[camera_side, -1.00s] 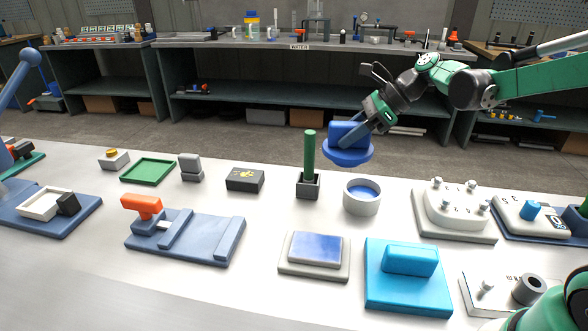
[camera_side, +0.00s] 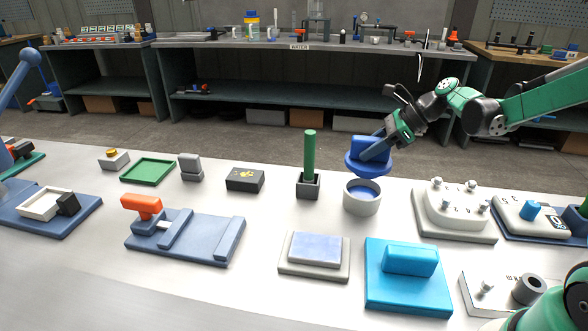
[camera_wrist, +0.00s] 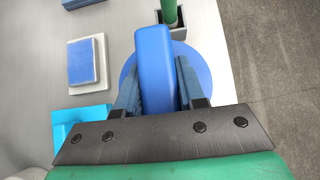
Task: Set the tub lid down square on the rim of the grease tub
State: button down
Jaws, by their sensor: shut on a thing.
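The tub lid (camera_side: 368,166) is a blue disc with a thick block handle. My gripper (camera_side: 374,150) is shut on that handle and holds the lid in the air, close above the grease tub. The grease tub (camera_side: 361,203) is a pale round cup with blue inside, standing on the bench. In the side view the lid sits slightly right of the tub's centre, with a small gap to the rim. In the wrist view the lid (camera_wrist: 205,72) shows around its handle (camera_wrist: 155,68), between the two fingers. The tub is hidden beneath the lid there.
A green post in a dark holder (camera_side: 308,187) stands just left of the tub. A white block with knobs (camera_side: 452,208) is to its right. A bright blue block (camera_side: 408,283) and a pad on a grey base (camera_side: 314,256) lie in front.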

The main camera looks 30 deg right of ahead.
aim_at(390, 161)
jog(key=shift+f, duration=1.55)
jog(key=shift+f, duration=1.4)
jog(key=shift+c, duration=2.2)
grip_release()
jog(key=shift+v, duration=2.8)
